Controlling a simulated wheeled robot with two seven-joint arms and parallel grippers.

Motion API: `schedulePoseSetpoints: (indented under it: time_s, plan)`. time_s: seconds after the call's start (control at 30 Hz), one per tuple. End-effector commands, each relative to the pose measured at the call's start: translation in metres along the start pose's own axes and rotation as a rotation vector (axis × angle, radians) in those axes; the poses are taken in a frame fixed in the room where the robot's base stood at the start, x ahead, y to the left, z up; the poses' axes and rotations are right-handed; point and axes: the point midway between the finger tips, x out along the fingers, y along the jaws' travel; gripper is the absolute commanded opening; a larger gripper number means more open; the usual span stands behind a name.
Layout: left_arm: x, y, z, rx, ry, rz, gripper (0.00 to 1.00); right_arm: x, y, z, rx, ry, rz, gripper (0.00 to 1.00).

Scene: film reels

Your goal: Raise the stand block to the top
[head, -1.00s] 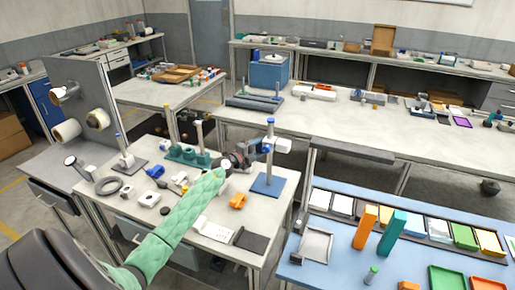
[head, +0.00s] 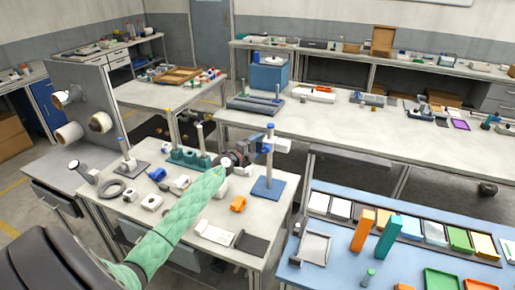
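The stand is an upright grey post with a blue top on a flat blue base (head: 267,189), at the right back of the near table. The stand block (head: 268,145) is blue, with a pale grey cylinder sticking out to its right. It sits around the post, a short way below the top. My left arm, in a green sleeve, reaches in from the lower left. My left gripper (head: 253,153) is at the block's left side and appears closed on it; the fingertips are small and partly hidden. My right gripper is out of view.
Other post stands (head: 127,158) and a green block row (head: 188,157) stand left of the gripper. An orange part (head: 238,203) and a dark pad (head: 251,243) lie in front. A blue table (head: 330,201) with trays is at right.

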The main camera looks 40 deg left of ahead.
Motion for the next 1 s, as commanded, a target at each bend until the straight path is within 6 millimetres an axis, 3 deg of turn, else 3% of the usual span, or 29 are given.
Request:
schedulePoseSetpoints:
  time_s: [0.33,0.8,1.0]
  plan:
    - [-0.008,0.005,-0.001,-0.001,0.001,0.006,0.74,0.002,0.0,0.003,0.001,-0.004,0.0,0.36]
    - [-0.064,0.004,-0.001,0.0,0.002,0.004,0.74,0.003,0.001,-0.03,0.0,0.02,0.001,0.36]
    - [-0.076,0.002,-0.001,0.0,0.001,0.002,0.74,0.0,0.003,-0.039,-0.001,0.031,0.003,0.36]
